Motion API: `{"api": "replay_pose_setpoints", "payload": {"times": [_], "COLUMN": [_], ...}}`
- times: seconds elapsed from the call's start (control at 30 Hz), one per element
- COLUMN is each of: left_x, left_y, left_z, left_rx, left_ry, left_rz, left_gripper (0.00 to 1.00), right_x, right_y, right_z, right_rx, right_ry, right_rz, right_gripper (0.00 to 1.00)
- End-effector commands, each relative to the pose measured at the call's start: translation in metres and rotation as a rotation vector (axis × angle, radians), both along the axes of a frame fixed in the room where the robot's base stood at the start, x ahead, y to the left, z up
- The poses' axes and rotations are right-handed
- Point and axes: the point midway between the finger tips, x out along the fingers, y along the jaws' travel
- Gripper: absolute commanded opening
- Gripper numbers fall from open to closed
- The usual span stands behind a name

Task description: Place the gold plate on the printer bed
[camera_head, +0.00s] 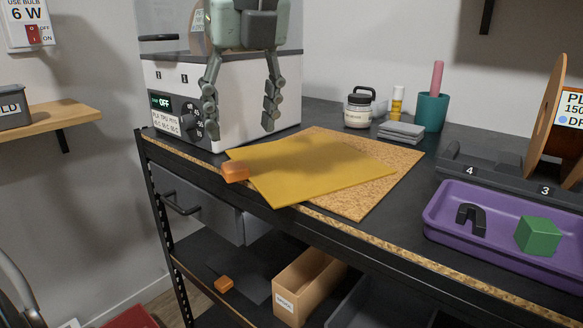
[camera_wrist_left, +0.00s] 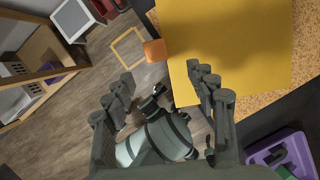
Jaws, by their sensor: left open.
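The plate (camera_wrist_left: 230,50) and the tab (camera_wrist_left: 155,50) also show in the left wrist view. My left gripper (camera_head: 240,128) is open and empty, fingers pointing down, above the plate's tab end in the head view. In the left wrist view, the tab lies just beyond the gap between its fingers (camera_wrist_left: 160,80). The white printer (camera_head: 222,95) stands behind it; its bed cannot be made out.
A purple tray (camera_head: 435,228) with a green cube (camera_head: 538,236) and a black part stands at right. A jar (camera_head: 359,111), grey cloths (camera_head: 401,131) and a teal cup (camera_head: 432,112) are at the back. A box (camera_head: 305,285) and an orange piece (camera_head: 223,284) are below.

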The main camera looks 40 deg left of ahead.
Motion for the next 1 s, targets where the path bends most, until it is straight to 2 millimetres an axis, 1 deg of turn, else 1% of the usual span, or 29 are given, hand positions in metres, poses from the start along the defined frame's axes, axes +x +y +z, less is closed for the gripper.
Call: {"api": "replay_pose_setpoints", "payload": {"times": [0.17, 0.37, 0.47, 0.53, 0.6, 0.7, 0.8, 0.97, 1.0], "left_x": [0.003, 0.005, 0.006, 0.008, 0.009, 0.011, 0.012, 0.012, 0.012], "left_y": [0.004, 0.011, 0.018, 0.023, 0.027, 0.03, 0.031, 0.031, 0.031], "left_z": [-0.009, -0.029, -0.04, -0.05, -0.06, -0.07, -0.073, -0.073, -0.073], "left_rx": [0.008, 0.005, 0.004, 0.003, 0.005, 0.005, 0.007, 0.007, 0.007], "left_ry": [0.002, 0.001, 0.003, 0.003, 0.003, 0.001, -0.001, -0.001, -0.001], "left_rz": [-0.009, -0.008, -0.008, -0.009, -0.008, -0.009, -0.009, -0.008, -0.008], "left_gripper": [0.57, 0.57, 0.57, 0.57, 0.57, 0.57, 0.57, 0.57, 0.54], "right_x": [-0.003, -0.003, -0.001, 0.003, 0.003, 0.002, 0.001, 0.001, 0.001], "right_y": [0.001, 0.004, 0.006, 0.005, 0.005, 0.005, 0.004, 0.004, 0.004], "right_z": [-0.001, -0.001, -0.001, -0.013, -0.016, -0.018, -0.019, -0.019, -0.019], "right_rx": [0.001, 0.007, 0.014, 0.016, 0.017, 0.016, 0.016, 0.016, 0.016], "right_ry": [0.004, 0.003, -0.003, 0.002, 0.002, 0.005, 0.006, 0.007, 0.007], "right_rz": [0.002, 0.003, 0.002, 0.002, 0.002, 0.002, 0.002, 0.0, 0.0], "right_gripper": [0.56, 0.56, 0.56, 0.56, 0.56, 0.56, 0.56, 0.56, 0.56]}}
